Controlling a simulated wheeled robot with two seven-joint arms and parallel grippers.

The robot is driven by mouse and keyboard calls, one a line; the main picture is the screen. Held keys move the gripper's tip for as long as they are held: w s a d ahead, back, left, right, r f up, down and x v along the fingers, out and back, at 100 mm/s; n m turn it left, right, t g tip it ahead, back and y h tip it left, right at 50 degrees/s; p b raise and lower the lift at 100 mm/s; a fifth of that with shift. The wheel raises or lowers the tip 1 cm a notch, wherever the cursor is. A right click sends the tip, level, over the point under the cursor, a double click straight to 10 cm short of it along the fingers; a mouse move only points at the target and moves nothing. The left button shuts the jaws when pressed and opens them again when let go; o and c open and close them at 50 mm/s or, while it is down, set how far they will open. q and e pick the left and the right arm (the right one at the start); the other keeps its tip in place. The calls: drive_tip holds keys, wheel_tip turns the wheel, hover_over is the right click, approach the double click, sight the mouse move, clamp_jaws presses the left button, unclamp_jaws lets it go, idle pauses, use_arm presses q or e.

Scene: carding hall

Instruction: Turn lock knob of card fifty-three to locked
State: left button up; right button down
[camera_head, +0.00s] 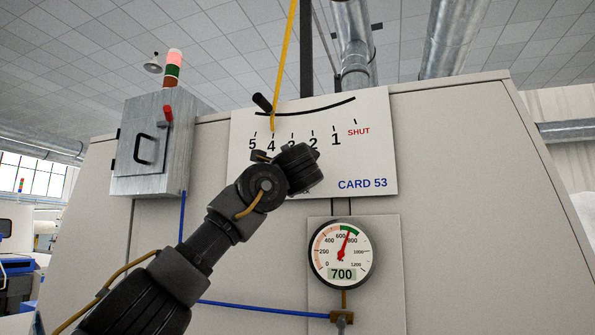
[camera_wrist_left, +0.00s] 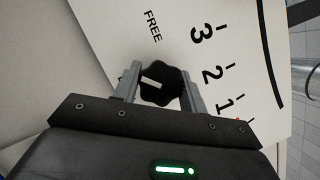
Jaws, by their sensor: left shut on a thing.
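The lock knob (camera_wrist_left: 165,97) is black and lobed, with a short white mark on its face. It sits between the two fingers of my left gripper (camera_wrist_left: 160,88), which is shut on it. The white mark runs across the picture, on the knob's left half, and does not point straight at the word FREE (camera_wrist_left: 152,26) above it. In the head view my left wrist (camera_head: 290,170) covers the knob and fingers in front of the white CARD 53 plate (camera_head: 362,165). My right gripper is not in view.
A black lever (camera_head: 262,103) stands at the left end of the curved scale, near 4 and 5. A yellow cord (camera_head: 283,65) hangs past it. A round gauge (camera_head: 341,254) reads 700, below right. A grey box (camera_head: 151,145) with a red handle is at left.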

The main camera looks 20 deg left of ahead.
use_arm(q)
drive_tip(key=n+g+p, duration=0.1)
drive_tip(key=n+g, duration=0.1)
drive_tip(key=n, duration=0.3)
drive_tip(key=shift+d+r, duration=0.1)
drive_tip(key=n+g+p, duration=0.1)
drive_tip(key=n, duration=0.2)
drive_tip(key=shift+n+g+p, duration=0.3)
drive_tip(key=shift+n+p, duration=0.1)
drive_tip(key=shift+f+n, duration=0.2)
drive_tip(key=shift+n, duration=0.1)
drive_tip(key=o, duration=1)
drive_tip(key=shift+c, duration=0.2)
drive_tip(key=shift+s, duration=0.2)
drive_tip(key=b+v, duration=0.6)
drive_tip(key=v, duration=0.4)
drive_tip(key=shift+s, duration=0.2)
